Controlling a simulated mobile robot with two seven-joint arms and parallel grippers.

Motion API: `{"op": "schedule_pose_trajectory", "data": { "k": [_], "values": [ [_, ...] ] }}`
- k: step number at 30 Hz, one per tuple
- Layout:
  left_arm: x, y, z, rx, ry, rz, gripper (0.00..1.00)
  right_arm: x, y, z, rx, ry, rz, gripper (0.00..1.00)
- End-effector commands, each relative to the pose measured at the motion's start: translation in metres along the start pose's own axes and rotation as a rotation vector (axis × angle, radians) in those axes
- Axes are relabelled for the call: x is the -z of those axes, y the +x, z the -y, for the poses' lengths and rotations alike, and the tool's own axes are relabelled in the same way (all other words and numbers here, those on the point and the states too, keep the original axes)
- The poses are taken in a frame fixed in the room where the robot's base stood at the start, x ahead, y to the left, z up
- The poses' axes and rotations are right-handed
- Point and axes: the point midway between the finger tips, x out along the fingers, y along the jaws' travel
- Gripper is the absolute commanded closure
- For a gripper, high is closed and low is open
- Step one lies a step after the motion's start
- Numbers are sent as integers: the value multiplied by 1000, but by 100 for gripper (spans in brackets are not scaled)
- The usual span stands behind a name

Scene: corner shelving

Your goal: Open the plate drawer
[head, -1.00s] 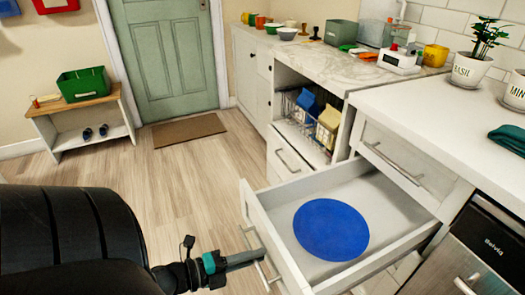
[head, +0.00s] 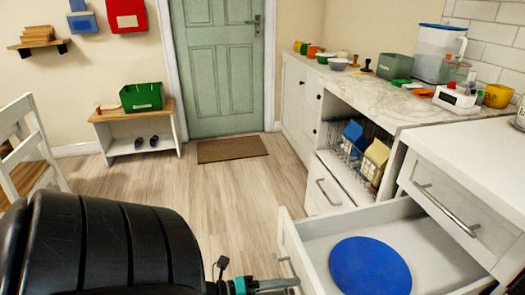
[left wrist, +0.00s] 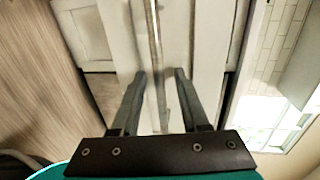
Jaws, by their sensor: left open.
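The plate drawer (head: 292,244) stands pulled well out from the counter in the head view. A round blue plate (head: 370,268) lies flat on its white floor. The drawer's metal bar handle (head: 285,268) is on its front, partly hidden by my gripper. My left gripper (head: 291,284) is at this handle, low in the head view. In the left wrist view its two fingers (left wrist: 160,74) are apart, with the handle bar (left wrist: 153,30) running between them. I cannot tell whether either finger touches the bar. My right gripper is not in view.
A closed drawer (head: 450,205) sits above and behind the open one. A white chair (head: 28,150) stands at the left. The wooden floor (head: 235,222) ahead is clear.

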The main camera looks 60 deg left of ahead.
Motion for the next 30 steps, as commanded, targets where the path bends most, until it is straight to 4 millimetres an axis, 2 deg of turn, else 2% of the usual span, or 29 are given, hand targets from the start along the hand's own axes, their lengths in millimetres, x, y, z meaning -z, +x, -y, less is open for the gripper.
{"op": "schedule_pose_trajectory", "data": {
  "k": [4,7,12,21,25,30],
  "values": [
    [0,-5,0,-2,-1,0,55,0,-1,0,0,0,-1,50],
    [0,-18,0,-5,-2,1,55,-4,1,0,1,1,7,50],
    [0,-55,1,-6,-3,2,55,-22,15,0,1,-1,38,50],
    [0,-121,0,-4,-2,2,55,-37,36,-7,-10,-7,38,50],
    [0,-140,0,-2,-1,2,55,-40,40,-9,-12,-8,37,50],
    [0,-152,0,0,0,1,55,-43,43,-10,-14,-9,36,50]
  ]
}}
